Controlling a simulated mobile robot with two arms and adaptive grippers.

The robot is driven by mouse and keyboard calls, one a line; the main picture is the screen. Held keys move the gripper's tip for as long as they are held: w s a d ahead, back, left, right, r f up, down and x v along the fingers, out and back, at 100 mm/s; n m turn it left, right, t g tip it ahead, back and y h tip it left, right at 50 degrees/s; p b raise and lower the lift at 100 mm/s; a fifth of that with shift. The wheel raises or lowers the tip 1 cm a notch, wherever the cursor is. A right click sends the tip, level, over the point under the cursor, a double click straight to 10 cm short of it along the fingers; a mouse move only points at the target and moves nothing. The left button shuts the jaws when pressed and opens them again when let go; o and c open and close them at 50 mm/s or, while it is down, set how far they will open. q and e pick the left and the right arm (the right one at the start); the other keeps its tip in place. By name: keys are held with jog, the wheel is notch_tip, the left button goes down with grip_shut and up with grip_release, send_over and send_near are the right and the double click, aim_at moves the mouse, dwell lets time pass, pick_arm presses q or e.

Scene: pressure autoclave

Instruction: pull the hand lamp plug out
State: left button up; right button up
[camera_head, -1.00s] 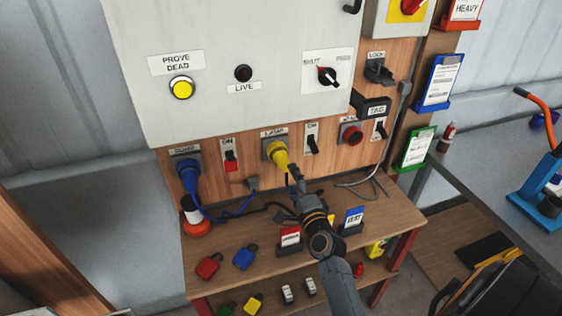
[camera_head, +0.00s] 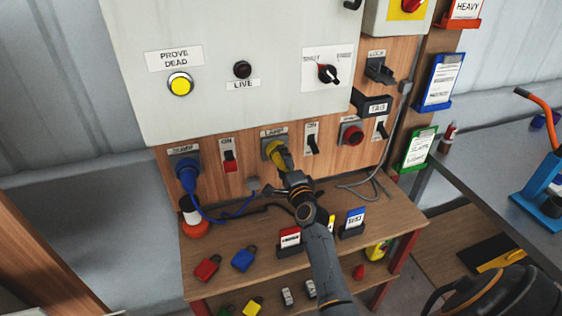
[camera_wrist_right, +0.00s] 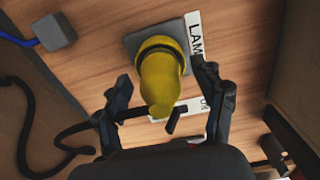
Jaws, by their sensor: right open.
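The yellow hand lamp plug (camera_head: 274,150) sits in its grey socket under the LAMP label on the wooden panel. In the right wrist view the yellow plug (camera_wrist_right: 161,80) points out of the socket plate (camera_wrist_right: 133,46) toward me. My right gripper (camera_head: 285,166) is at the plug, its fingers partly covering it. In the right wrist view the right gripper (camera_wrist_right: 165,98) is open, with one finger on each side of the plug and visible gaps beside it. My left gripper is not in view.
The blue pump plug (camera_head: 187,175) is left of the lamp plug. A switch (camera_head: 312,144) stands close on the right and a red one (camera_head: 230,162) on the left. Below, the wooden shelf (camera_head: 215,236) carries padlocks and card holders. A dark cable (camera_wrist_right: 40,130) hangs at left.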

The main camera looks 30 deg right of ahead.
jog(key=shift+c, duration=0.4)
jog(key=c, duration=0.7)
jog(key=shift+s+r, duration=0.15)
grip_shut()
jog(key=shift+s+a, duration=0.1)
jog(key=shift+s, duration=0.05)
jog(key=shift+p+v, duration=0.6)
jog(key=shift+v, duration=0.7)
jog(key=shift+p+v, duration=0.35)
jog(key=shift+v, duration=1.4)
